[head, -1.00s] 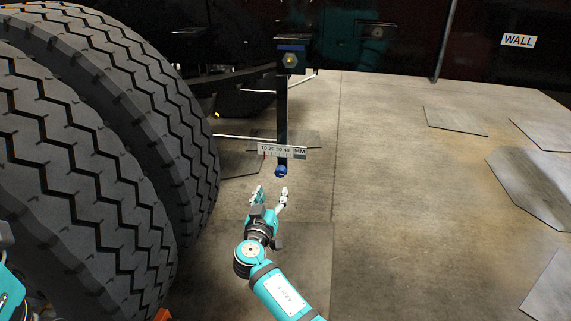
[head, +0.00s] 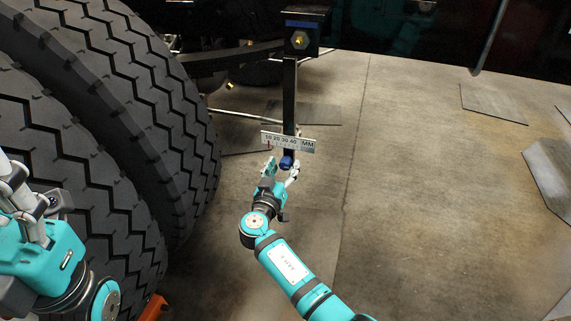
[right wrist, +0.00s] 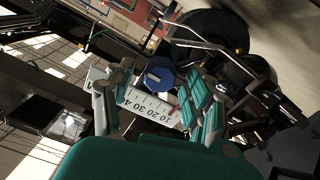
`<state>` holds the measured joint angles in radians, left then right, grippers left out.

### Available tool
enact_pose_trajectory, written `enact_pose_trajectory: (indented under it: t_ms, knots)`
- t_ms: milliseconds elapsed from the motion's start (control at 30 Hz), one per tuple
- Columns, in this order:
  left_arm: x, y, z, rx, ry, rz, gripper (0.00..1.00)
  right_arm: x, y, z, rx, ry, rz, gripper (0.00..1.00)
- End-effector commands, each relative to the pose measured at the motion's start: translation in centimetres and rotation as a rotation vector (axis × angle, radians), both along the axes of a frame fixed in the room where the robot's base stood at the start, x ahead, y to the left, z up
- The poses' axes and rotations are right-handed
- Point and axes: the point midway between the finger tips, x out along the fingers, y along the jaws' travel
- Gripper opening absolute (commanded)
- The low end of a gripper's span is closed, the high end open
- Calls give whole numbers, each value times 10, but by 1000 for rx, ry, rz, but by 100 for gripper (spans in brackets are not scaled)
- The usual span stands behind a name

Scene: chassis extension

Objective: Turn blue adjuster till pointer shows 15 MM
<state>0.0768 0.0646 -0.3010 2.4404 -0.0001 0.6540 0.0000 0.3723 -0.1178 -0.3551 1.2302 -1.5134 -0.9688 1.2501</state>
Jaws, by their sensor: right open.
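The blue adjuster (head: 287,162) is a small knob at the lower end of a black upright bar, just below the scale plate (head: 300,145) marked 10 20 30 40 MM. A thin red pointer mark shows near the 10 end, but its exact reading is too small to tell. My right gripper (head: 282,170) is open, with its fingers on either side of the adjuster. The right wrist view shows the adjuster (right wrist: 160,77) between the spread fingers, with the scale plate (right wrist: 150,104) behind; contact cannot be told. My left gripper (head: 28,205) is partly visible at the left edge.
Large black tyres (head: 110,140) fill the left side, close to my left arm. A bracket with a yellow bolt (head: 300,40) tops the bar. Flat plates (head: 494,103) lie on the floor at right. The floor (head: 420,220) right of my right arm is clear.

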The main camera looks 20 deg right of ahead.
Motion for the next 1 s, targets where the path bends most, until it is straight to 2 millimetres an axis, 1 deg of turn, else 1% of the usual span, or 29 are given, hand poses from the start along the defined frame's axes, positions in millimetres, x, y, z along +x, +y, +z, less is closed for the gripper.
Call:
enact_pose_trajectory:
  t_ms: [133, 533, 767, 1000]
  knots:
    - [0, 0, 0, 1, 0, 1, 55, 0, 0, 0, 0, 0, 0, 53]
    - [-1, 1, 1, -3, -4, 1, 55, 0, 0, 0, 0, 0, 0, 1]
    - [-1, 2, 2, -11, -5, 0, 55, 0, 0, 0, -14, 8, 1, 0]
    - [-1, 1, 2, -12, -8, 1, 55, 0, 0, 1, -98, 64, 2, 0]
